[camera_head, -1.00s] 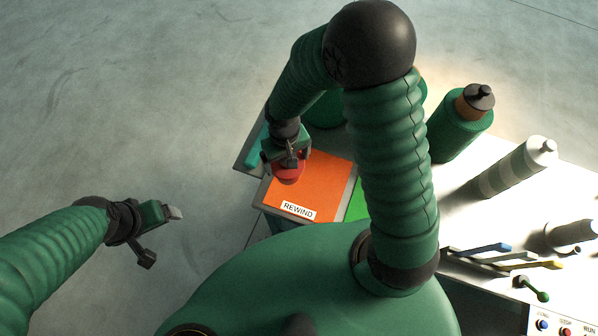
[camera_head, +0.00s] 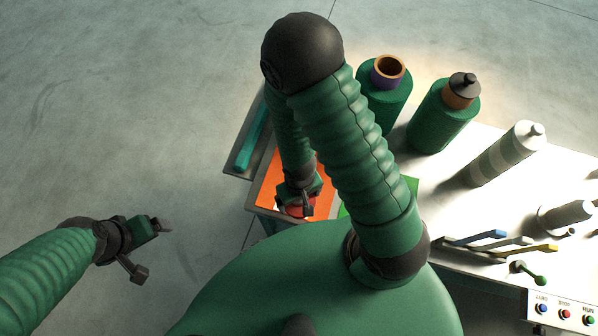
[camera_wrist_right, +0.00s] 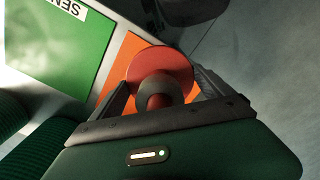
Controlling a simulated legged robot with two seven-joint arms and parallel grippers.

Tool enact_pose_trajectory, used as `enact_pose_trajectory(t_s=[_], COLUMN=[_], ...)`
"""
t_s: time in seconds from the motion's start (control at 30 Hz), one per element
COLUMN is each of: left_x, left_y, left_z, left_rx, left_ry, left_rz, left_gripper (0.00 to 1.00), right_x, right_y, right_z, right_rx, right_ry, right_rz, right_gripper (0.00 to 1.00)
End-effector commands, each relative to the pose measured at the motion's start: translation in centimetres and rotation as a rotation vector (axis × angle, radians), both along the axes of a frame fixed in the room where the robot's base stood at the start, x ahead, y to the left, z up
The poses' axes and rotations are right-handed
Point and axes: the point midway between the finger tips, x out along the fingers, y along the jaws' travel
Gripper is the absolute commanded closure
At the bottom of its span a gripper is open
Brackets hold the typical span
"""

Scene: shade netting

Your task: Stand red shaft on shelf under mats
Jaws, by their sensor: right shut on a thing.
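My right gripper (camera_head: 303,192) is shut on the red shaft (camera_head: 291,211), low over the front part of the orange mat (camera_head: 270,178). In the right wrist view the shaft (camera_wrist_right: 163,64) shows as a round red disc with a dark knob between the fingers. I cannot tell whether it touches anything. The green mat (camera_head: 408,188) lies to the right, partly behind my right arm; in the right wrist view it (camera_wrist_right: 50,40) carries a partly cut-off label. The shelf under the mats is not clearly visible. My left gripper (camera_head: 163,226) is over the floor at left, away from everything.
A grey tray with a teal rod (camera_head: 252,138) adjoins the mats at the back left. Green rolls (camera_head: 440,120), one with an open purple core, stand behind. A striped roll (camera_head: 505,155), coloured levers (camera_head: 500,240) and a button panel (camera_head: 565,312) are at right.

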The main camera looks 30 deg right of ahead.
Motion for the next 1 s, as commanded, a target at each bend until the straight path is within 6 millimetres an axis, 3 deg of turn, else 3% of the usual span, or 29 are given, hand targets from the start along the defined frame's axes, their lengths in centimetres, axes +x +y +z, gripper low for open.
enact_pose_trajectory(t_s=[0.03, 0.27, 0.33, 0.6, 0.73, 1.0], left_x=[0.0, 0.0, 0.0, 0.0, 0.0, 0.0], left_y=[0.0, 0.0, 0.0, 0.0, 0.0, 0.0], left_z=[-2.1, -6.2, -5.1, -5.5, -5.9, -9.6], left_rx=[0.0, 0.0, 0.0, 0.0, 0.0, 0.0], left_ry=[0.0, -0.001, 0.0, -0.001, -0.001, 0.0], left_rz=[0.0, 0.0, 0.0, 0.0, 0.0, 0.0], left_gripper=[0.12, 0.12, 0.12, 0.12, 0.12, 0.12], right_x=[0.6, 1.7, 3.1, 7.7, 8.4, 8.4], right_y=[-0.2, -1.3, -2.1, -4.8, -5.3, -5.3], right_z=[-1.0, -1.0, -0.2, -0.8, -1.1, -4.7], right_rx=[0.001, -0.003, -0.002, -0.002, -0.002, -0.002], right_ry=[-0.007, -0.008, -0.003, -0.003, -0.001, -0.002], right_rz=[-0.004, -0.004, -0.005, -0.003, 0.0, 0.0], right_gripper=[0.82, 0.82, 0.82, 0.82, 0.82, 0.82])
